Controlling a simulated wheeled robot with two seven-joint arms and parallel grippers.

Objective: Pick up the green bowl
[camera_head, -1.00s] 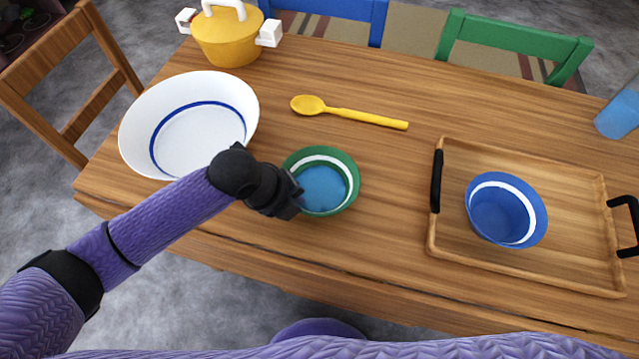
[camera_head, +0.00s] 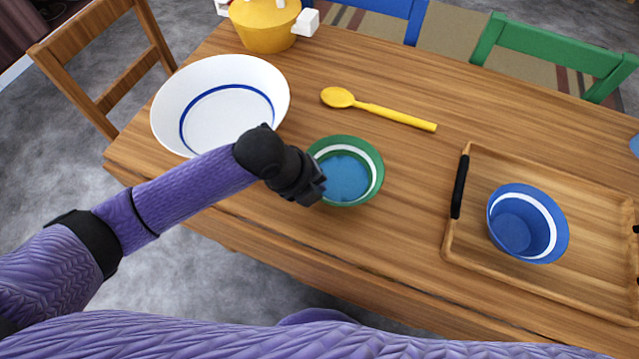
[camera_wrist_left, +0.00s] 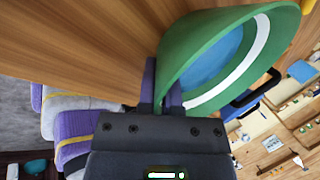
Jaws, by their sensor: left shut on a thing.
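The green bowl (camera_head: 376,170) has a white band and a blue inside. It is at the near middle of the table, right of the large white bowl. My left gripper (camera_head: 318,188) is at the bowl's left rim in the head view. In the left wrist view, the gripper (camera_wrist_left: 162,95) is shut on the wall of the green bowl (camera_wrist_left: 195,50), one finger on each side of the rim. Whether the bowl's base touches the table is hard to tell. My right gripper is not in view.
A large white bowl (camera_head: 220,85) stands left of the green bowl. A yellow spoon (camera_head: 385,112) lies behind it. A wooden tray (camera_head: 590,190) holding a blue bowl (camera_head: 535,245) is at the right. A yellow pot (camera_head: 265,25) stands at the back.

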